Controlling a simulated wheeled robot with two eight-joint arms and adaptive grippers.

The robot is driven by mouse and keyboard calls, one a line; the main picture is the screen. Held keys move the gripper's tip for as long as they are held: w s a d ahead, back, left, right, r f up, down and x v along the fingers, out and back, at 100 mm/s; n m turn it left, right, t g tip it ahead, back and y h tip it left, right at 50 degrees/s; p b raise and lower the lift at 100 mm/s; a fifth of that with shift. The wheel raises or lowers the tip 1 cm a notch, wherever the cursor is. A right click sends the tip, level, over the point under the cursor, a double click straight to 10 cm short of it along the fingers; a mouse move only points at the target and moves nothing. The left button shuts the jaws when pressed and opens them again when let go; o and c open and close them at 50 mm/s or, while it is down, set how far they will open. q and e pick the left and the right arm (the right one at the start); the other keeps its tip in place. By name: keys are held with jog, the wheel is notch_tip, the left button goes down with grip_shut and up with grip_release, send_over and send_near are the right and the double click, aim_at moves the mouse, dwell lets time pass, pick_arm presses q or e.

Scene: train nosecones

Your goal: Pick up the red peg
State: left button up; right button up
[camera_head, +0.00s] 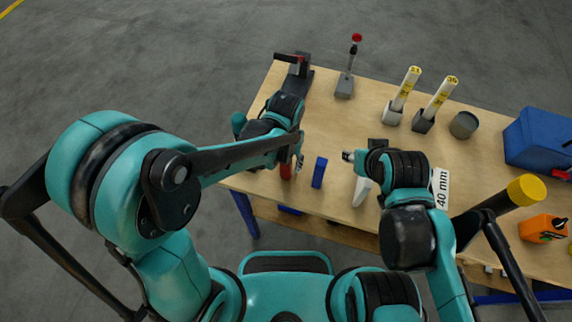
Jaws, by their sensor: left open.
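The red peg (286,171) stands near the front left edge of the wooden table, next to an upright blue block (319,172). Its upper part is hidden behind my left arm and gripper. My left gripper (299,160) is open just above and to the right of the red peg. I cannot tell whether its fingers touch the peg. My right gripper (348,156) is over the table to the right of the blue block, apart from the peg, and its fingers are too small to read.
A white piece (362,190) and a "40 mm" label (440,188) are near my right arm. Yellow-topped sticks (405,88) stand in grey holders (393,115). A grey cup (463,125), blue box (541,139) and orange box (543,228) are at right.

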pick_arm(q)
jog(key=shift+f, duration=0.65)
grip_shut()
jog(key=shift+r, duration=0.1)
